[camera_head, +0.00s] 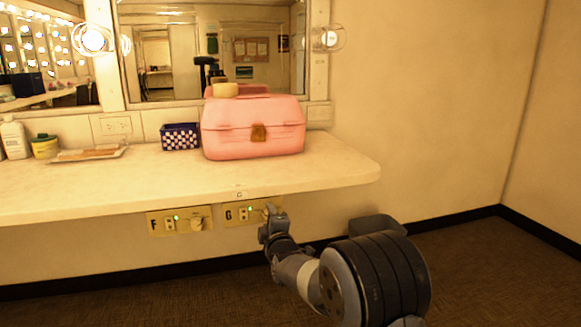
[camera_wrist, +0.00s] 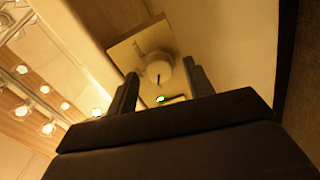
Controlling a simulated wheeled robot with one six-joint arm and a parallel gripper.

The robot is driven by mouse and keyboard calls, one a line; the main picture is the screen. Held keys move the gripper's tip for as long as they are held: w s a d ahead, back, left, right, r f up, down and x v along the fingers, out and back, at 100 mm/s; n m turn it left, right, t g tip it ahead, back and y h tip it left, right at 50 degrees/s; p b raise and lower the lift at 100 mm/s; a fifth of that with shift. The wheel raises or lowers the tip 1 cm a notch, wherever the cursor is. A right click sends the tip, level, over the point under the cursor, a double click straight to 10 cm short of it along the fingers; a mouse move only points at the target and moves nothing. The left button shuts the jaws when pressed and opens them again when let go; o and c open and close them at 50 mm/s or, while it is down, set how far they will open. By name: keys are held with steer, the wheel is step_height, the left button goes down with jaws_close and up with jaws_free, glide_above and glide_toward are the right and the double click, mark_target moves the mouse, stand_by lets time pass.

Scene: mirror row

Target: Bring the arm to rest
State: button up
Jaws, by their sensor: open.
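My gripper (camera_head: 272,222) is at the front of the control plate marked G (camera_head: 236,215), under the counter's front edge. In the wrist view my gripper (camera_wrist: 158,88) is open, one finger on each side of the plate's round white knob (camera_wrist: 158,66). A gap shows between the knob and each finger, though I cannot tell the depth. In the head view the G knob is largely hidden behind my gripper.
The white counter (camera_head: 330,178) overhangs the plates. On it stand a pink case (camera_head: 225,142), a blue checkered basket (camera_head: 180,137), a tray (camera_head: 70,157) and a yellow jar (camera_head: 45,147). Plate F (camera_head: 160,222) is left of plate G. The floor at right (camera_head: 490,260) is clear.

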steer(key=shift+d+r+m+p, duration=0.1)
steer(key=shift+m+p, duration=1.15)
steer(key=shift+m, duration=2.75)
steer(key=shift+d+r+m+p, duration=0.1)
steer(key=shift+m+p, duration=1.15)
steer(key=shift+m, duration=2.75)
